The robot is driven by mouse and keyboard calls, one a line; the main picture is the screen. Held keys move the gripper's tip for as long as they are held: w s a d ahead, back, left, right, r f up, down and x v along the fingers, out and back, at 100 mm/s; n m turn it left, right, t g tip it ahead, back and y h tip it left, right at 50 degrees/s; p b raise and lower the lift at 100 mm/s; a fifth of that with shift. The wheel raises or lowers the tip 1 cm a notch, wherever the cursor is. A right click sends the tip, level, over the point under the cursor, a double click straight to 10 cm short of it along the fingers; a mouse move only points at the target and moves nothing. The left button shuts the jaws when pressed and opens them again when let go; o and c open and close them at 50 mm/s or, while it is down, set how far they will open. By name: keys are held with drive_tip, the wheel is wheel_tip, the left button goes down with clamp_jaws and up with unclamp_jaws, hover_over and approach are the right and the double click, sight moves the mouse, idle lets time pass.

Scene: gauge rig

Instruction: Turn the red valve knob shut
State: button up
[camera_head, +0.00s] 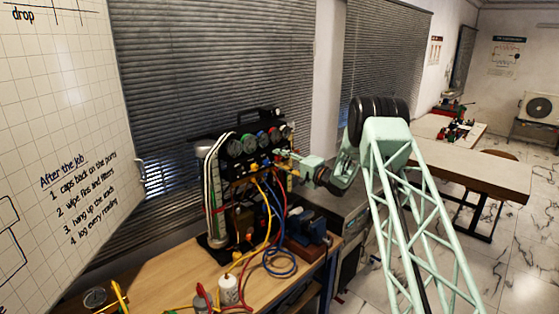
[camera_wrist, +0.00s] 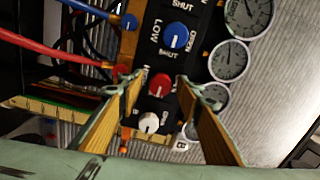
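The red valve knob (camera_wrist: 159,85) sits on the dark panel of the gauge rig in the wrist view, a pale pointer mark on its face. My gripper (camera_wrist: 158,88) is open, with one finger left and one right of the red knob and a visible gap on each side. I cannot tell whether the fingertips reach to its depth. In the head view my gripper (camera_head: 287,157) is at the right side of the gauge rig (camera_head: 232,172); the red knob cannot be made out there.
A blue knob (camera_wrist: 175,36) marked LOW is above the red one, and a white knob (camera_wrist: 149,122) is below. Gauges (camera_wrist: 229,60) line the right side. Red and blue hoses (camera_wrist: 60,52) run at left. The rig stands on a wooden bench (camera_head: 165,284) with bottles.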

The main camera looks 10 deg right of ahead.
drive_tip(key=v, duration=1.1)
drive_tip(key=shift+s+d, duration=0.25)
drive_tip(key=s+d+r+n+h+b, duration=0.1)
drive_tip(key=s+r+h+b, duration=0.25)
drive_tip(key=r, duration=0.35)
drive_tip(key=s+d+r+n+h+b, duration=0.1)
drive_tip(key=s+d+r+h+b, duration=0.1)
drive_tip(key=r+h, duration=0.35)
drive_tip(key=s+r+n+g+h+b, duration=0.1)
drive_tip(key=s+r+g+b, duration=0.15)
drive_tip(key=s, duration=0.75)
drive_tip(key=s+r+g+h+b, duration=0.1)
drive_tip(key=s+r, duration=0.3)
drive_tip(key=s, duration=0.6)
drive_tip(key=s+a+f+n+g+b, duration=0.2)
drive_tip(key=s+f, duration=0.3)
drive_tip(key=s, duration=1.4)
drive_tip(key=s+a+f+n+g+b, duration=0.2)
drive_tip(key=s+a+f+g+b, duration=0.1)
drive_tip(key=s, duration=1.6)
drive_tip(key=s+a+f+n+g+b, duration=0.2)
drive_tip(key=s+f, duration=0.5)
drive_tip(key=s, duration=1.3)
drive_tip(key=a+b, duration=0.1)
drive_tip(key=a, duration=0.1)
drive_tip(key=shift+a+y, duration=0.3)
drive_tip(key=shift+a, duration=0.1)
